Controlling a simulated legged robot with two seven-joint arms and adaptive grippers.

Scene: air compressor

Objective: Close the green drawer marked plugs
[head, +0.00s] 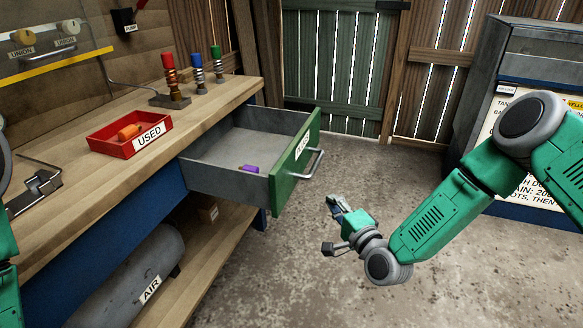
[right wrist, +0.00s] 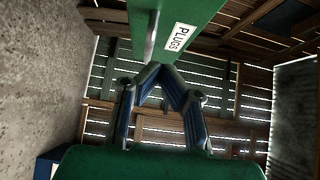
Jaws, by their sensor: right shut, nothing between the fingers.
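The green drawer (head: 297,160) is pulled out from the workbench, with a metal handle (head: 312,164) on its green front. A small purple plug (head: 250,169) lies inside on the grey drawer floor. In the right wrist view the green front (right wrist: 205,50) carries a white label (right wrist: 179,38) reading PLUGS. My right gripper (head: 333,203) is in front of the drawer, to the right of and below the handle. It is shut and empty; its fingertips (right wrist: 158,70) meet near the green front in the right wrist view. I cannot tell whether they touch it. My left gripper is not visible.
On the workbench stand a red USED tray (head: 98,144) with an orange piece, several coloured spring posts (head: 198,72) and a metal clamp (head: 35,190). An AIR tank (head: 130,275) lies below. Bare concrete floor (head: 290,270) surrounds my right gripper.

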